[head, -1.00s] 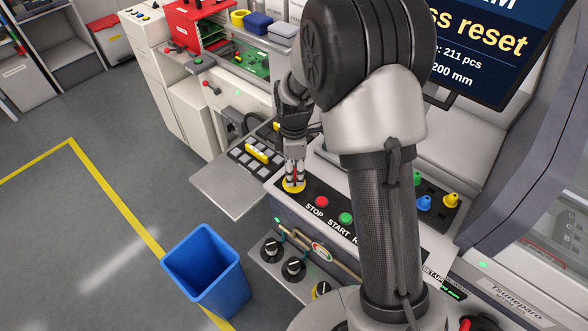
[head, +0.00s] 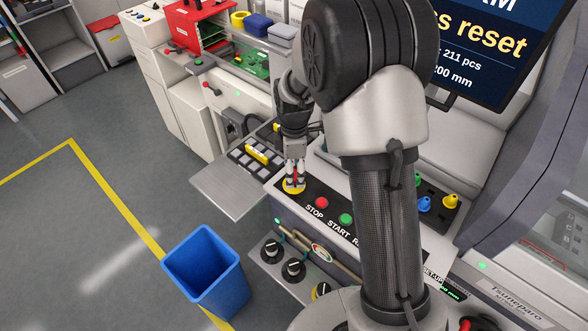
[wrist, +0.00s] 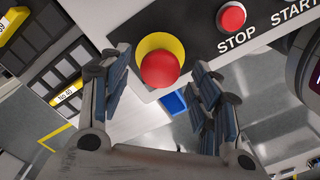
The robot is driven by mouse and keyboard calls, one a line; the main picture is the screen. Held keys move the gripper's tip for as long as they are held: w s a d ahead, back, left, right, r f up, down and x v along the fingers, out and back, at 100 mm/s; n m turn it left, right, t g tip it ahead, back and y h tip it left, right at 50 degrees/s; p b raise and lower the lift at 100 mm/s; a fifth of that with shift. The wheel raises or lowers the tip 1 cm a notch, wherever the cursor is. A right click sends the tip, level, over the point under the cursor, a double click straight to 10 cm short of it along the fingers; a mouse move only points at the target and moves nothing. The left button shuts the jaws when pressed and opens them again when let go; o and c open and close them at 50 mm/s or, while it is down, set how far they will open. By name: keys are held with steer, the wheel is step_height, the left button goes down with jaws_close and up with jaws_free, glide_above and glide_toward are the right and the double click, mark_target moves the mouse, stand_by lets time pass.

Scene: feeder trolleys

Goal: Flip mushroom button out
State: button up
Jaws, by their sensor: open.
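The red mushroom button (wrist: 160,69) sits in a yellow ring on the dark control panel, at the top middle of the wrist view. In the head view its yellow ring (head: 293,188) shows at the panel's left end, with the button largely hidden by my gripper. My gripper (wrist: 161,82) is open, its fingers on the left and right of the button in the wrist view. I see no clear contact with it. In the head view my gripper (head: 294,175) points down right over the ring.
A red STOP button (head: 322,202) and a green START button (head: 346,218) are beside it on the panel. A tray of grey parts (head: 243,160) with yellow labels lies to the left. A blue bin (head: 206,270) stands on the floor. A monitor (head: 490,85) is at upper right.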

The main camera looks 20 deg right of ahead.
step_height(320, 180, up, 12)
steer(key=shift+f, duration=0.2)
stand_by(0.5)
